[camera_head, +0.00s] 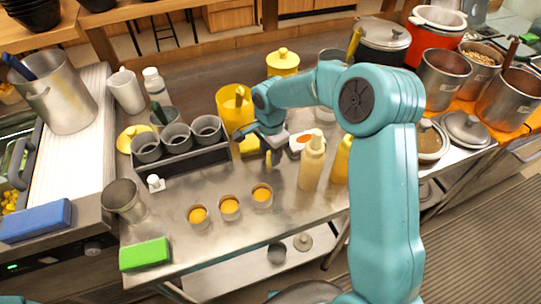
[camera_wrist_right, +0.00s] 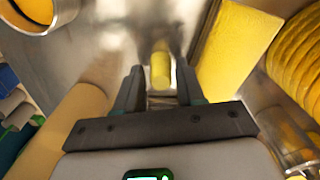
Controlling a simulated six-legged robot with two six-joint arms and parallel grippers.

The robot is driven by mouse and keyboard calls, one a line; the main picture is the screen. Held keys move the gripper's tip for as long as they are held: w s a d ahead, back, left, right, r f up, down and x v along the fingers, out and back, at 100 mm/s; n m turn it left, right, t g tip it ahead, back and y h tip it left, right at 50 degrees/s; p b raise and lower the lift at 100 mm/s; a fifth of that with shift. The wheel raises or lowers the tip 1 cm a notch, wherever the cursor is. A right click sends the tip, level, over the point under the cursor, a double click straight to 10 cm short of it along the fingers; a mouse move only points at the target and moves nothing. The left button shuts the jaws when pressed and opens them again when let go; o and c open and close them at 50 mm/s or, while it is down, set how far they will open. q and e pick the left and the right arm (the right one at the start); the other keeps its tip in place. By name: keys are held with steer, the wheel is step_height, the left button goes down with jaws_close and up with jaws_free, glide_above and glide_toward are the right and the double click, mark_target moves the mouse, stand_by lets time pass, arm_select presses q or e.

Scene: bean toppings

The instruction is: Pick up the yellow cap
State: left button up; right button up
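A small yellow piece (camera_head: 269,158), which looks like the yellow cap, stands on the steel table just under my right gripper (camera_head: 262,146) in the head view. In the right wrist view, a small yellow cylinder (camera_wrist_right: 160,70) shows between the fingertips of my right gripper (camera_wrist_right: 158,80). The fingers are apart, with a gap visible on both sides of it, so the gripper is open. Part of the piece is hidden by the gripper in the head view. My left gripper is not in view.
A yellow block (camera_head: 249,147) and a yellow container (camera_head: 233,104) stand close by. A pale bottle (camera_head: 311,165) and a yellow bottle (camera_head: 341,160) stand to the right. Three orange-filled cups (camera_head: 229,207) stand nearer the front. A grey cup rack (camera_head: 180,158) is left.

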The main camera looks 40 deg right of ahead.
steer(key=c, duration=0.5)
steer(key=shift+w, duration=0.1)
